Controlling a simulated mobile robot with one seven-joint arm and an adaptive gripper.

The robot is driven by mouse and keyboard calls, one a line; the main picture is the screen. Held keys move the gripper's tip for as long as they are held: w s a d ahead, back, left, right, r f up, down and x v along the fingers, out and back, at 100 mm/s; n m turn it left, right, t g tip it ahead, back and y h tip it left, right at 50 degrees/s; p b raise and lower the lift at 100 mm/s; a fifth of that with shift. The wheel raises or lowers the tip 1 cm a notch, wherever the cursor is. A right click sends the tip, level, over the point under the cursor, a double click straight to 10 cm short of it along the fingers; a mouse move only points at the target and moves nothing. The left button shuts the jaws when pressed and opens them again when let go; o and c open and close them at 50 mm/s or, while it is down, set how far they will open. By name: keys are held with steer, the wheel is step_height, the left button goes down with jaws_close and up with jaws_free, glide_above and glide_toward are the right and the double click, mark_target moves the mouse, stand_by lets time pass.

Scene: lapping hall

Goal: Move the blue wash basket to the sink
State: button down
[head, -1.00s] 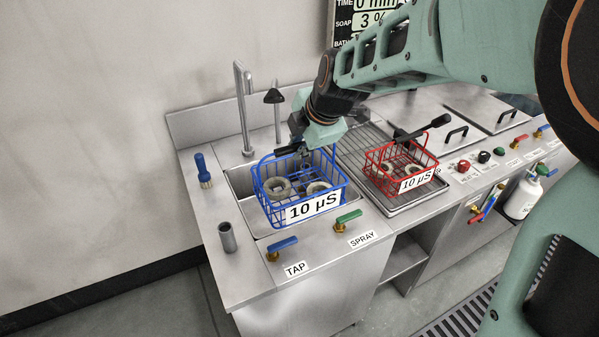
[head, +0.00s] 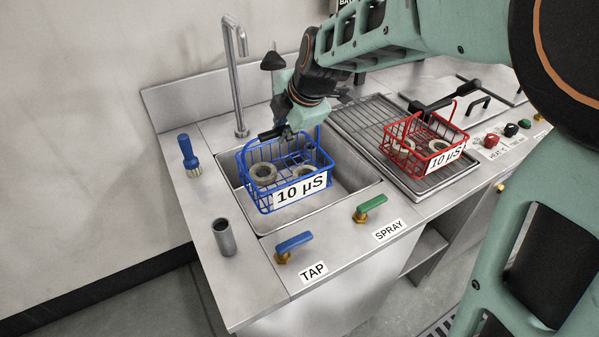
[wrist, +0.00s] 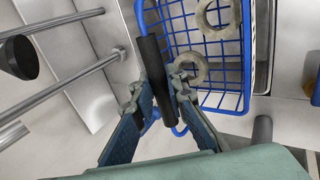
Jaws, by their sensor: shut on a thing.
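The blue wash basket (head: 287,178) is a wire basket with a "10 µS" label, holding grey rings (head: 263,174). It is over the sink (head: 340,190) in the head view; I cannot tell whether it touches the sink floor. My gripper (head: 283,128) is above its back side, shut on the basket's dark handle. In the wrist view my gripper's fingers (wrist: 163,92) close around the black handle grip (wrist: 153,80), with the blue basket (wrist: 210,75) beyond.
A red basket (head: 425,143) stands on the ribbed drainboard (head: 370,130) to the right. A tall faucet (head: 235,80) rises behind the sink. A blue-handled brush (head: 188,152), a grey tube (head: 223,238), the blue tap lever (head: 294,242) and the green spray lever (head: 370,203) surround it.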

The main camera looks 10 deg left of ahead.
steer(key=b, duration=0.8)
glide_above(284, 176)
step_height(284, 176, down, 10)
steer(key=shift+r, duration=0.15)
step_height(284, 176, down, 10)
steer(key=b, duration=0.3)
steer(key=c, duration=1.9)
jaws_free()
steer(key=shift+c, duration=0.2)
